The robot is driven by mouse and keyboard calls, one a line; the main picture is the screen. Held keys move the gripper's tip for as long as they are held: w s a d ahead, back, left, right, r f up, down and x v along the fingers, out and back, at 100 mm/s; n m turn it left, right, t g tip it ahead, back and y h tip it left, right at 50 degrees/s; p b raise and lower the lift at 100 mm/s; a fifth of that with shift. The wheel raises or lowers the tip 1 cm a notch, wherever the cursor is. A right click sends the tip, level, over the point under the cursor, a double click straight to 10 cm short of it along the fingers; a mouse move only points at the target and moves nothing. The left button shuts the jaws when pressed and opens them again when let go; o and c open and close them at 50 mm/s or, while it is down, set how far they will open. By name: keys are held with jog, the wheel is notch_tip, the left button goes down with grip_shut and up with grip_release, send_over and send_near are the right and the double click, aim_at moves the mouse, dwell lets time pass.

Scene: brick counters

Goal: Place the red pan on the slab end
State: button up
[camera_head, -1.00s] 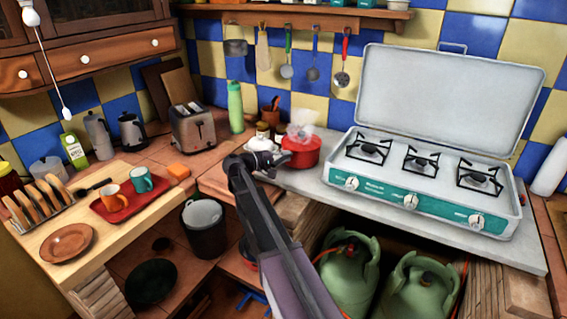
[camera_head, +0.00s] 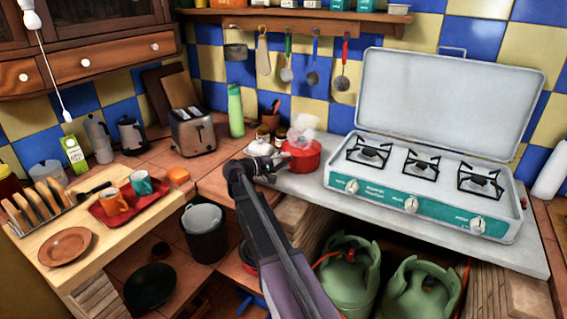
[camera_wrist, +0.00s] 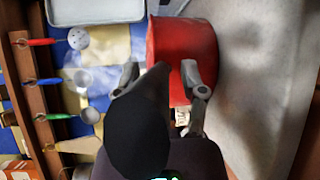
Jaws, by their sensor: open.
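The red pan (camera_head: 302,158) appears to rest on the left end of the pale slab (camera_head: 352,205), left of the stove, with whitish steam above it. My gripper (camera_head: 268,165) is just left of the pan, where its fingers are small and hard to make out. In the wrist view, the red pan (camera_wrist: 196,38) is beyond the fingers. A black handle (camera_wrist: 138,130) runs from it toward the camera, between the two spread fingers of my gripper (camera_wrist: 160,74). The jaws are open around the handle; I cannot tell whether either finger touches it.
The stove (camera_head: 425,195) with its raised lid stands right of the pan. A white lidded pot (camera_head: 260,147) and small jars are close behind my gripper. A red tray (camera_head: 125,208) with two mugs lies on the left counter. Green gas bottles (camera_head: 348,272) stand below the slab.

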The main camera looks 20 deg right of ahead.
jog(key=shift+r, duration=0.15)
jog(key=a+r+p, duration=0.1)
jog(key=a, duration=1.1)
jog(key=shift+s, duration=0.45)
